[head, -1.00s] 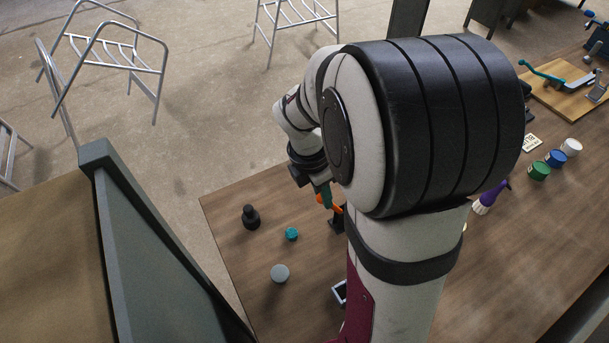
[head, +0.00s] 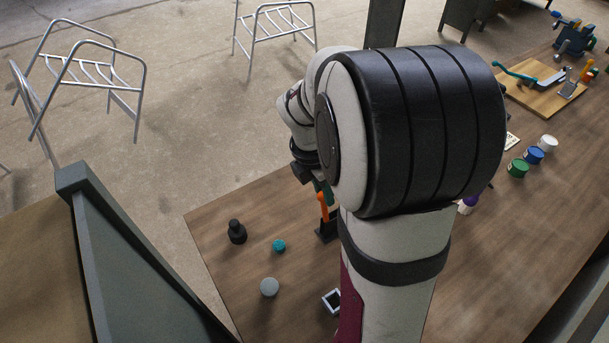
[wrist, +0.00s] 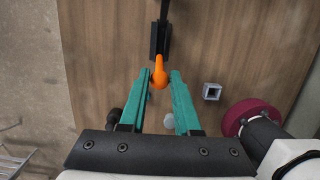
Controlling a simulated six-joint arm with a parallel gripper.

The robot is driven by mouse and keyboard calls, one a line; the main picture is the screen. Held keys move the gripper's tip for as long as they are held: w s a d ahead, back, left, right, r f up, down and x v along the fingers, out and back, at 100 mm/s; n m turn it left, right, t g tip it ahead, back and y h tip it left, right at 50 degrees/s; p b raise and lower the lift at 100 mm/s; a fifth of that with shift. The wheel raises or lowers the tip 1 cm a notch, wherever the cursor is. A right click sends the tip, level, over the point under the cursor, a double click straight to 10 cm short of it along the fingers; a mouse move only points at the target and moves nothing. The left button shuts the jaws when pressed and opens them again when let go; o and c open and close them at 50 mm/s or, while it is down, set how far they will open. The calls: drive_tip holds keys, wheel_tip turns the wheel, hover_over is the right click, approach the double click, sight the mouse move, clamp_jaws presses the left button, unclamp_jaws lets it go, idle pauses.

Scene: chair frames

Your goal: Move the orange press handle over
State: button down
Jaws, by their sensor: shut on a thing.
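The orange press handle (head: 323,206) stands up from its black base (head: 327,231) on the table, just left of my arm in the head view. In the wrist view the rounded orange handle end (wrist: 159,72) lies between the teal fingertips of my gripper (wrist: 161,77), with the black base (wrist: 160,40) beyond it. My gripper is shut on the handle. In the head view my gripper (head: 321,188) is partly hidden behind my own arm.
A black knob-like piece (head: 237,232), a teal knob (head: 279,245), a grey disc (head: 269,287) and a square metal frame (head: 331,301) stand nearby. Green (head: 518,168), blue (head: 534,155) and white (head: 548,144) cans are at right. Chair frames (head: 85,75) stand beyond the table.

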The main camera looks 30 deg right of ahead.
drive_tip(key=shift+d, duration=0.2)
drive_tip(key=shift+d+r, duration=0.1)
drive_tip(key=shift+d, duration=0.6)
drive_tip(key=c, duration=0.5)
unclamp_jaws()
drive_tip(key=shift+c, duration=0.2)
drive_tip(key=v, duration=1.6)
drive_tip(key=s+a+f+m+y, duration=0.2)
drive_tip(key=s+a+f+m, duration=0.3)
drive_tip(key=s+a+m, duration=0.3)
drive_tip(key=s+a+f+m+y, duration=0.2)
drive_tip(key=s+a+f+m, duration=0.3)
drive_tip(key=s+a+m, duration=0.4)
drive_tip(key=a+m, duration=0.1)
drive_tip(key=m, duration=0.5)
drive_tip(key=shift+a+f+m, duration=0.3)
drive_tip(key=shift+a, duration=0.05)
